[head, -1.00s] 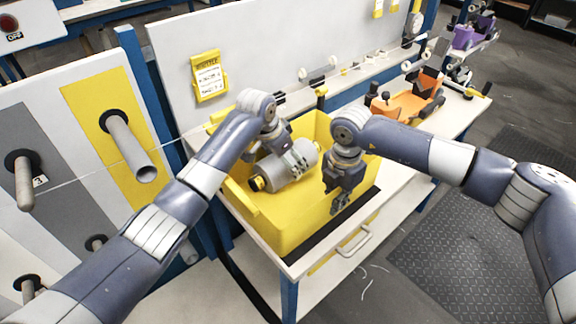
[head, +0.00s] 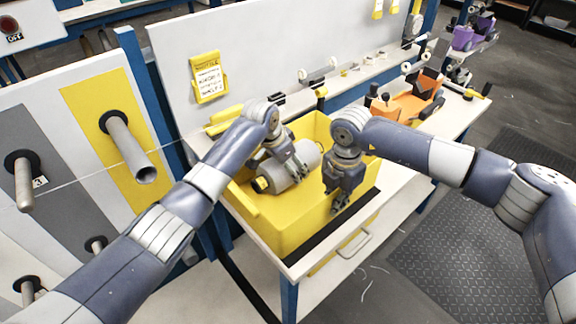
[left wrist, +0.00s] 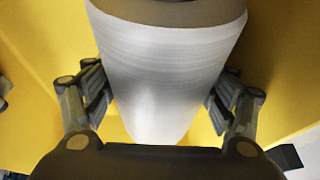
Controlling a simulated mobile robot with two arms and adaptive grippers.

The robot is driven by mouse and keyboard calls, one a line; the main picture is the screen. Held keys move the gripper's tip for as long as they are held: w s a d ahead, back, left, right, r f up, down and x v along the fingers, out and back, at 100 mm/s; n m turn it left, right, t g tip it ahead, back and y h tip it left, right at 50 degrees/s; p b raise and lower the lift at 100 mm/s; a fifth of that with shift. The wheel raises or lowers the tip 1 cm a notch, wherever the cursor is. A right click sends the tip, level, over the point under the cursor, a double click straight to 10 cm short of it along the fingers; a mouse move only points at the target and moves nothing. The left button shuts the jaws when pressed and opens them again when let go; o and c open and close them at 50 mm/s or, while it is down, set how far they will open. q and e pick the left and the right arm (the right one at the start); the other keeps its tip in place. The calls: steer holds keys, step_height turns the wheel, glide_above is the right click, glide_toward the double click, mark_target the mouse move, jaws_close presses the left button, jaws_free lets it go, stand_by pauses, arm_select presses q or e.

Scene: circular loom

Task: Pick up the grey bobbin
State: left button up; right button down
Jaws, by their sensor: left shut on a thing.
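The grey bobbin (head: 278,174) lies tilted inside the yellow bin (head: 280,232) in the head view, with a dark and yellow core end at its left. My left gripper (head: 294,168) reaches over it from above and is shut on it. In the left wrist view the bobbin (left wrist: 165,75) fills the space between the two fingers, one on each side. The gripper hides part of the bobbin in the head view. I cannot see whether the bobbin touches the bin floor. My right gripper (head: 339,203) hangs over the bin's right side, apart from the bobbin; its finger opening is unclear.
The bin stands on a white table (head: 400,190). An orange device (head: 412,100) is at the back right. A panel with pegs (head: 128,145) stands at the left, with a thread running from it. A white board with a yellow note (head: 208,76) rises behind the bin.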

arm_select(q)
step_height(320, 180, up, 18)
stand_by(0.5)
steer(key=shift+w, duration=0.1)
steer(key=o, duration=0.9)
steer(key=c, duration=1.1)
steer(key=shift+r, duration=4.05)
arm_select(e)
steer(key=shift+f, duration=0.1)
steer(key=c, duration=1.7)
jaws_free()
